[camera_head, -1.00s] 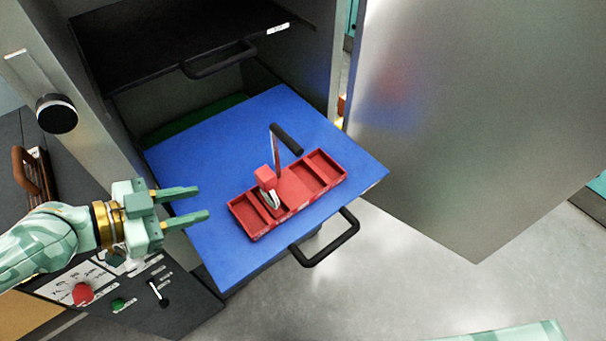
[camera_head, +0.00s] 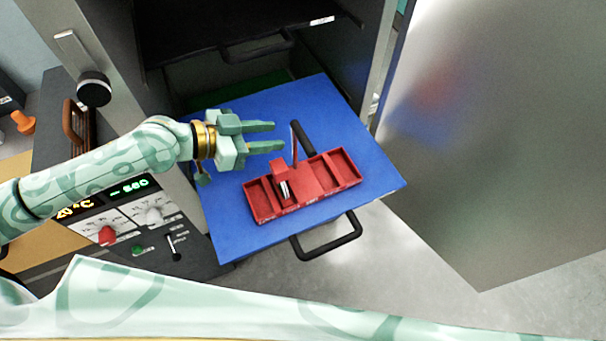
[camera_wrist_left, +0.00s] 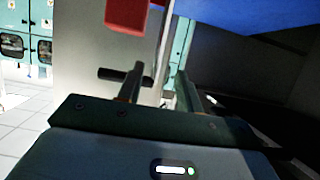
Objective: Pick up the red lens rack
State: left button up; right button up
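The red lens rack (camera_head: 318,182) lies on the blue pulled-out shelf (camera_head: 235,235) in the head view. It has open compartments, a red block, and a thin upright post with a black grip (camera_head: 302,138) on top. My left gripper (camera_head: 279,136) is open and empty above the shelf, just left of the post and grip, with its fingers pointing at them. In the left wrist view, the two fingers (camera_wrist_left: 160,90) are apart; part of the red rack (camera_wrist_left: 126,14) and the black grip (camera_wrist_left: 122,76) show beyond them. My right gripper is not in view.
The shelf's black front handle (camera_head: 328,240) sticks out below the rack. A dark upper shelf (camera_head: 240,25) is above it in the cabinet. The open metal door (camera_head: 490,130) stands at right. A control panel (camera_head: 140,215) with knobs is at left.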

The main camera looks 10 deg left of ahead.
pick_arm(q)
jog(key=x, duration=0.6)
jog(key=shift+d+f, duration=0.15)
jog(key=shift+d, duration=0.1)
grip_shut()
dwell(1.2)
